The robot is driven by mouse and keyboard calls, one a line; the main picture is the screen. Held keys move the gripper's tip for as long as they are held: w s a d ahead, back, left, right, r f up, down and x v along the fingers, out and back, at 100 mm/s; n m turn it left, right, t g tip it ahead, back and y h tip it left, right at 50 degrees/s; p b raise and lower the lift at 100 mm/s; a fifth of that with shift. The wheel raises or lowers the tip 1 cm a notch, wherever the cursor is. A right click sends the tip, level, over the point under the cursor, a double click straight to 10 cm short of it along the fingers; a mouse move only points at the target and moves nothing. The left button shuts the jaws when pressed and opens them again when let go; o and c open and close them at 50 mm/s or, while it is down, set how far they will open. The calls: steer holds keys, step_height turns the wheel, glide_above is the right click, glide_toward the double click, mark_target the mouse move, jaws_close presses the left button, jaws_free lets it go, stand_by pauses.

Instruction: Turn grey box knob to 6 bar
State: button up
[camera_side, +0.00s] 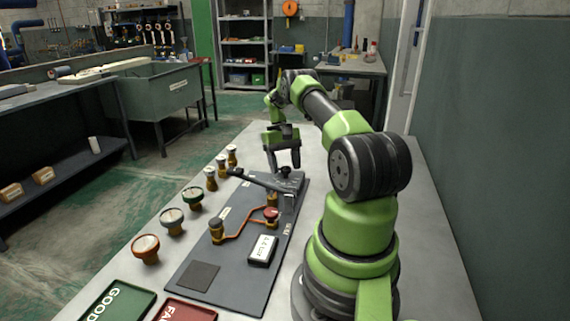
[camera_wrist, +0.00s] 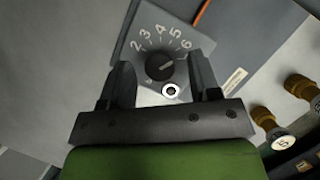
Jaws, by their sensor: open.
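The grey box (camera_wrist: 190,38) shows in the wrist view with a black round knob (camera_wrist: 158,67) on its dial face. The numbers 2 to 6 run in an arc around the knob. A pale mark on the knob seems to point right, toward the 6 side; I cannot tell the exact reading. My gripper (camera_wrist: 161,62) is open, with one finger on each side of the knob and visible gaps between. In the side view my gripper (camera_side: 283,165) points down over the grey box (camera_side: 290,184) at the board's far end. The dial is not readable there.
The dark board (camera_side: 240,275) carries a black lever (camera_side: 250,180), a red knob (camera_side: 271,214), copper tubing and a white display (camera_side: 262,250). Several gauges and brass fittings, including a red-rimmed gauge (camera_side: 146,247), stand left of it. A green GOOD tray (camera_side: 115,300) and a red tray (camera_side: 187,311) lie in front.

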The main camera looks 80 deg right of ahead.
step_height(320, 180, up, 10)
steer(key=shift+w+d, duration=0.35)
steer(key=shift+d, duration=0.1)
steer(key=shift+f, duration=0.1)
stand_by(0.3)
